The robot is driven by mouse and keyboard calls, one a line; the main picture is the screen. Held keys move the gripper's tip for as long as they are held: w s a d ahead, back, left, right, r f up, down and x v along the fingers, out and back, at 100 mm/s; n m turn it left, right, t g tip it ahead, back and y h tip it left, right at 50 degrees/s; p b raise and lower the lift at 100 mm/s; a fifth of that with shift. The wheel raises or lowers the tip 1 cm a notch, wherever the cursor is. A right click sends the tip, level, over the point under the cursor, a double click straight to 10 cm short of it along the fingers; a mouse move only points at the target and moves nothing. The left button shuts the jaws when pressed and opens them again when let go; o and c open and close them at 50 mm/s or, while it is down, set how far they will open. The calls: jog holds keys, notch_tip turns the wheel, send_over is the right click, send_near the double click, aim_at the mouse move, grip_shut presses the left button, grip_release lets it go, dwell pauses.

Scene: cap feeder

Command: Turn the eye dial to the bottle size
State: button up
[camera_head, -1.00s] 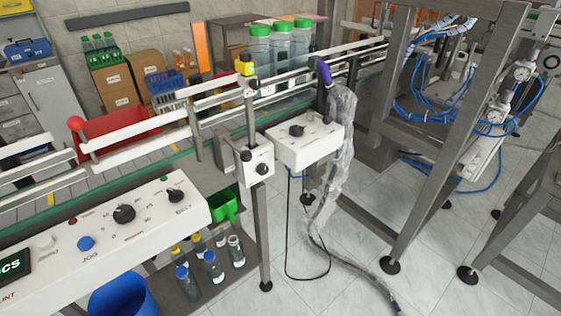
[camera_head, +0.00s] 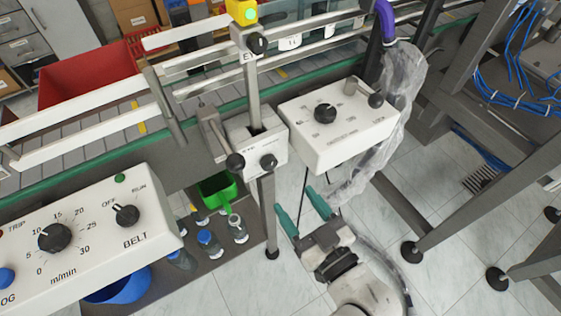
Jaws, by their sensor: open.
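The photo eye (camera_head: 243,12) is a yellow block with a lit green lamp on a grey post beside the conveyor. A label starting "EY" and a black knob (camera_head: 258,43) sit just below it. Lower on the post, a white box (camera_head: 248,137) carries another black knob (camera_head: 268,161); its small print is unreadable. I cannot tell which knob is the eye dial.
A white control box (camera_head: 336,145) with a dial is right of the post, near a plastic-wrapped hose (camera_head: 400,95). The belt panel (camera_head: 90,235) is at lower left. Small bottles (camera_head: 208,242) and a green bin (camera_head: 216,190) sit below.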

aim_at(271, 167)
jog(key=p+x, duration=0.2)
jog(key=x, duration=0.7)
jog(key=c, duration=1)
jog(key=shift+c, duration=0.2)
